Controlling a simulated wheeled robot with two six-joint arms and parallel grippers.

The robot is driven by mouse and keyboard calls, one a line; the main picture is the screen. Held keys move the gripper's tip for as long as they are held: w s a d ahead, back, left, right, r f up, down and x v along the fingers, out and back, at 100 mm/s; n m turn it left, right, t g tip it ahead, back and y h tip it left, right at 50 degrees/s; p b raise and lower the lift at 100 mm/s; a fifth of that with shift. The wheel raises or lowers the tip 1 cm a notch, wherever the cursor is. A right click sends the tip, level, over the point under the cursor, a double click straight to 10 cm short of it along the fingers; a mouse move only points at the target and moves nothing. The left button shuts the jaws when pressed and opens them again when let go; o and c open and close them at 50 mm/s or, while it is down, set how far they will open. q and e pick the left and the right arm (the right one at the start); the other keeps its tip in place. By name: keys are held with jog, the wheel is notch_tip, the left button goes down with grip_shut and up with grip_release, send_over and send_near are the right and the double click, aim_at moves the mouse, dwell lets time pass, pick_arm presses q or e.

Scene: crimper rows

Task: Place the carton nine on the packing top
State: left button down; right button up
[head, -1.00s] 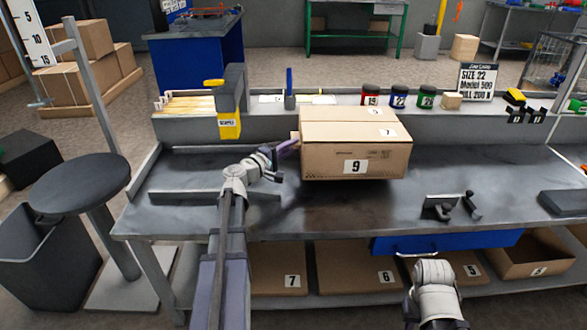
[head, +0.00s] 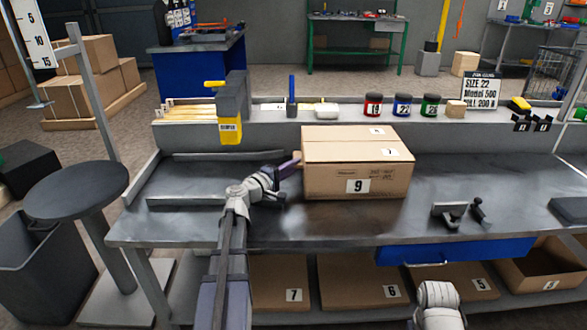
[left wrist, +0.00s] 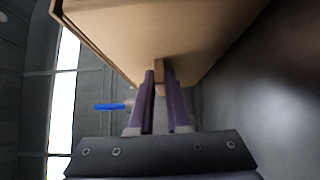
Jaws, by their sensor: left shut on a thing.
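Carton nine (head: 340,180) is a brown box with a white "9" label on its front. It is upright over the middle of the grey packing top (head: 330,222). Its lower edge looks to be at the surface, though I cannot tell whether it fully rests there. My left gripper (head: 294,163) is at the carton's left side. In the left wrist view, the gripper (left wrist: 160,80) is shut on a small brown tab on the side of the carton (left wrist: 150,30). My right gripper is not in view; only a white part of that arm shows at the bottom.
Red, blue and green jars (head: 402,105) and a small block stand on the back ledge. A yellow and grey device (head: 230,112) stands at the left. A black clamp-like fixture (head: 452,212) lies to the right. The top right of the carton is clear. A blue drawer (head: 455,251) hangs below.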

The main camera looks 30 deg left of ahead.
pick_arm(q)
jog(key=c, duration=0.9)
grip_release()
jog(key=shift+r, duration=0.1)
jog(key=v, duration=1.2)
